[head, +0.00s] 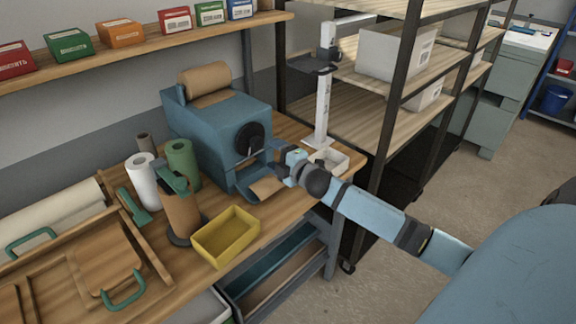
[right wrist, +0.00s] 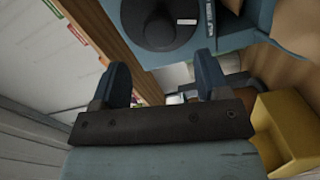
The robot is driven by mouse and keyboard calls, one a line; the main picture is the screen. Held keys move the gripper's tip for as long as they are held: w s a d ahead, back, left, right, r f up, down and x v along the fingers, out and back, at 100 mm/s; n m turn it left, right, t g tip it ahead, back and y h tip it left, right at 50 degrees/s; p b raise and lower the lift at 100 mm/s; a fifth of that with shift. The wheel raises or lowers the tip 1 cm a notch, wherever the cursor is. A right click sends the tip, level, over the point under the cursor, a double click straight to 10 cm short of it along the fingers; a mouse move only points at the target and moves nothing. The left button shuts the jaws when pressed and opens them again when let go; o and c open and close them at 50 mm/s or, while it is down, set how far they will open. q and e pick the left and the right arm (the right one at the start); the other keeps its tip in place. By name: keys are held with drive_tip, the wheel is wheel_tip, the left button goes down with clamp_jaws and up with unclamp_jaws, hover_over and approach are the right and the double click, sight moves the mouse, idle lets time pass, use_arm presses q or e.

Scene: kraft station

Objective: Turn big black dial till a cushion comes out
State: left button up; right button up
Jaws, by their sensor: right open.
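The blue paper machine (head: 218,118) stands on the wooden bench with a brown kraft roll (head: 204,79) on top. Its big black dial (head: 249,138) is on the front face. The dial also shows large at the top of the right wrist view (right wrist: 158,22). My right gripper (head: 276,152) is just in front of the dial, to its right and slightly lower. In the right wrist view its two fingers (right wrist: 163,78) are apart with nothing between them, pointing towards the dial. A brown piece (head: 266,188) lies at the machine's lower outlet. My left gripper is out of view.
A yellow tray (head: 227,237) sits at the bench's front edge. Left of the machine stand a white roll (head: 143,181), a green roll (head: 182,163) and a brown roll on a stand (head: 181,214).

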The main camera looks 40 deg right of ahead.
drive_tip(key=s, duration=0.5)
drive_tip(key=shift+s+d+b, duration=0.2)
drive_tip(key=shift+s+b, duration=0.1)
drive_tip(key=s+a+f+m+g+y+p, duration=0.1)
drive_tip(key=s+a+f+m+g+p, duration=0.1)
drive_tip(key=s+a+f+m, duration=0.5)
drive_tip(key=s+a+f+m+g+y+p, duration=0.1)
drive_tip(key=s+a+f+m+g, duration=0.4)
drive_tip(key=s+a+f, duration=0.7)
drive_tip(key=s+a+m+p, duration=0.1)
drive_tip(key=s+a, duration=0.4)
drive_tip(key=s, duration=0.1)
drive_tip(key=shift+a+f+m+p, duration=0.25)
drive_tip(key=shift+a+m+p, duration=0.05)
drive_tip(key=shift+m, duration=0.1)
